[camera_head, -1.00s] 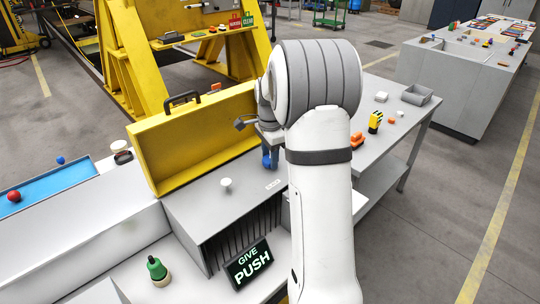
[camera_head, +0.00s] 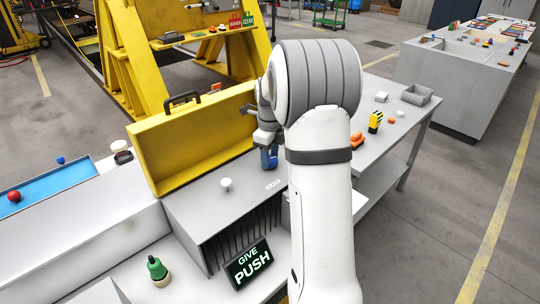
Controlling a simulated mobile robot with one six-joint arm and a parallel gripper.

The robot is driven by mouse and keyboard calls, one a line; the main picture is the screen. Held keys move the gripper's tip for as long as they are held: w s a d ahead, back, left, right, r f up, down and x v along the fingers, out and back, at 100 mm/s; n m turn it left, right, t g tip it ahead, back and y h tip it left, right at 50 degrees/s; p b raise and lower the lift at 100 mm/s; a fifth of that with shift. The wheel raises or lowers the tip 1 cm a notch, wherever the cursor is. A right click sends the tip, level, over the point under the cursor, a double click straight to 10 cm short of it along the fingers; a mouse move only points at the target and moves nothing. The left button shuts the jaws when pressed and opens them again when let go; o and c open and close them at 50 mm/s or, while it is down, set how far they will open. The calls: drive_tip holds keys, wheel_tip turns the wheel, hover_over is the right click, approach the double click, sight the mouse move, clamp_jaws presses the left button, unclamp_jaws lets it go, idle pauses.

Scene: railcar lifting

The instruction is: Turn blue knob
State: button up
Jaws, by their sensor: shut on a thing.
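The blue knob (camera_head: 272,162) stands on top of the grey box (camera_head: 213,213), at the right end of its upper face and just left of my arm. My gripper (camera_head: 268,153) points down at it, with its dark fingers around the knob, and is shut on it. My white arm hides part of the gripper and the right side of the knob.
An open yellow lid (camera_head: 198,140) stands close behind the gripper. A white knob (camera_head: 226,185) sits to the left on the same box. Below are a "GIVE PUSH" sign (camera_head: 249,264) and a green knob (camera_head: 157,270). Small orange and yellow items lie on the right table.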

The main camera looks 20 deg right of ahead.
drive_tip(key=m, duration=0.4)
drive_tip(key=shift+m, duration=0.3)
drive_tip(key=shift+r+m, duration=0.1)
drive_tip(key=shift+m, duration=1.8)
drive_tip(key=o, duration=1)
drive_tip(key=shift+r, duration=3.8)
